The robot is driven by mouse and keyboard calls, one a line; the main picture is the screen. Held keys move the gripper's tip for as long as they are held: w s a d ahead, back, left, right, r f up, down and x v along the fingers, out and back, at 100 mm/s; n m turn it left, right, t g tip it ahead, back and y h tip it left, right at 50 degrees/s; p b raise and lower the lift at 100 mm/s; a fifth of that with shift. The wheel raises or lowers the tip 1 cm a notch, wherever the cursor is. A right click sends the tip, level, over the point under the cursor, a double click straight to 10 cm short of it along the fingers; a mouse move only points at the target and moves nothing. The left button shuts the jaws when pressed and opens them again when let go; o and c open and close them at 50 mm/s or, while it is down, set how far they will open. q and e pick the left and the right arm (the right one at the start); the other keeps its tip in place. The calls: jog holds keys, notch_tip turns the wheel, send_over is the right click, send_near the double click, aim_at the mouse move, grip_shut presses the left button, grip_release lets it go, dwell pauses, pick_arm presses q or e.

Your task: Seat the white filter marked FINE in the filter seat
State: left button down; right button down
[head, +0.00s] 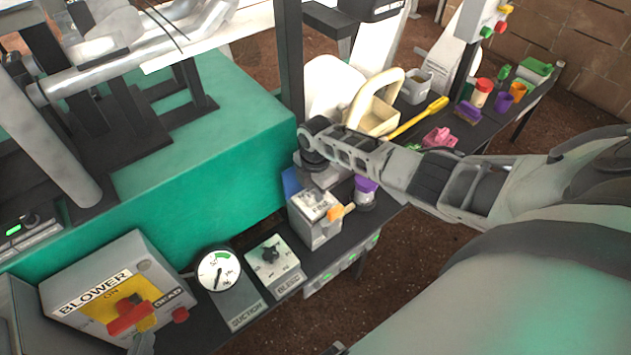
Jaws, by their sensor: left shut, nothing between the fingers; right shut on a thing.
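My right gripper (314,145) is at the left end of the arm that comes in from the right. It is shut on a dark round thing (313,158), largely covered by the gripper. A pale grey block (322,178) is just below it; I cannot tell whether they touch. My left gripper cannot be made out.
The suction gauge (217,271), a knob box (271,256) and the BLOWER switch box (110,282) line the front. A teal machine (190,170) blocks the left.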

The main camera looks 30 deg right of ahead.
jog(key=shift+s+d+f, duration=0.1)
jog(key=shift+s+f, duration=0.1)
jog(key=shift+s, duration=0.1)
jog(key=c, duration=1.2)
grip_release()
jog(key=shift+r+p, duration=0.15)
jog(key=shift+p, duration=0.2)
jog(key=shift+w+r+p, duration=0.15)
jog(key=shift+r+p, duration=1.15)
jog(key=shift+r, duration=0.1)
jog(key=shift+w+r+p, duration=0.1)
jog(key=shift+r+p, duration=1.2)
jog(key=shift+r, duration=0.1)
